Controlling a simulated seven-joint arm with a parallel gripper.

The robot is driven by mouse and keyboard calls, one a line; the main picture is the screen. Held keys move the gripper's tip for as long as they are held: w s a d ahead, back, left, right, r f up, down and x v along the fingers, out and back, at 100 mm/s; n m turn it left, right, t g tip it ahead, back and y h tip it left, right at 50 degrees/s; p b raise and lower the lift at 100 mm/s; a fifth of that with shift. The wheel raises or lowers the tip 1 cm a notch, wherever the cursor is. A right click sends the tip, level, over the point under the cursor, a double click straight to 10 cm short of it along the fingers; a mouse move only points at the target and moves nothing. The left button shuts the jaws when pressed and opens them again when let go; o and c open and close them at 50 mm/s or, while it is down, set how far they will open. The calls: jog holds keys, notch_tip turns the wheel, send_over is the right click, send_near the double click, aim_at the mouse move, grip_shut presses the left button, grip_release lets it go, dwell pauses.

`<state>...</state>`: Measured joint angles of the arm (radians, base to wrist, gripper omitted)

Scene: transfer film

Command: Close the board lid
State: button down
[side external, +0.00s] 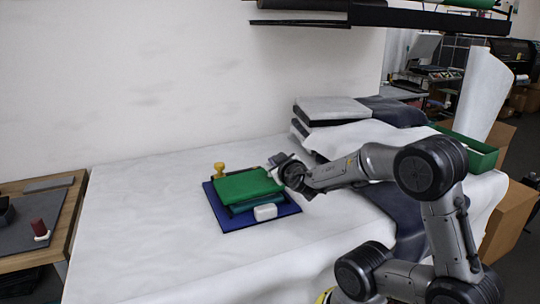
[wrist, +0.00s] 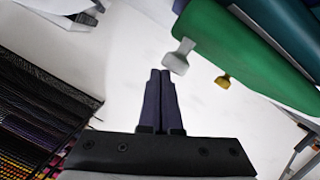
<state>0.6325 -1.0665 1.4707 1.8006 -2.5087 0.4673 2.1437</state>
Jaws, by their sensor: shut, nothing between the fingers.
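The board has a green lid (side external: 248,186) over a teal base (side external: 262,202) on a dark blue mat (side external: 232,223). The lid looks raised and tilted over the base, with a gap at the front. In the wrist view the green lid (wrist: 235,52) crosses the upper right, with a pale grey knob (wrist: 180,56) at its near edge and teal (wrist: 290,32) beyond. My gripper (wrist: 160,75) is shut and empty, fingertips just left of the knob. In the side view my gripper (side external: 280,170) is at the lid's right edge; whether it touches cannot be told.
A white block (side external: 265,212) sits on the mat's front part. A yellow knobbed piece (side external: 220,170) stands behind the lid; it also shows in the wrist view (wrist: 222,81). Stacked padded boards (side external: 330,110) and a green tray (side external: 470,150) lie to the right. The white table is clear at left.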

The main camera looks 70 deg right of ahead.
jog(key=shift+s+d+f, duration=0.1)
jog(key=shift+s+f, duration=0.05)
jog(key=shift+f, duration=0.35)
jog(key=shift+r, duration=0.5)
notch_tip(320, 180, up, 3)
jog(key=shift+d+r, duration=0.1)
jog(key=s+d+v, duration=0.1)
jog(key=v, duration=0.9)
jog(key=shift+r, duration=0.25)
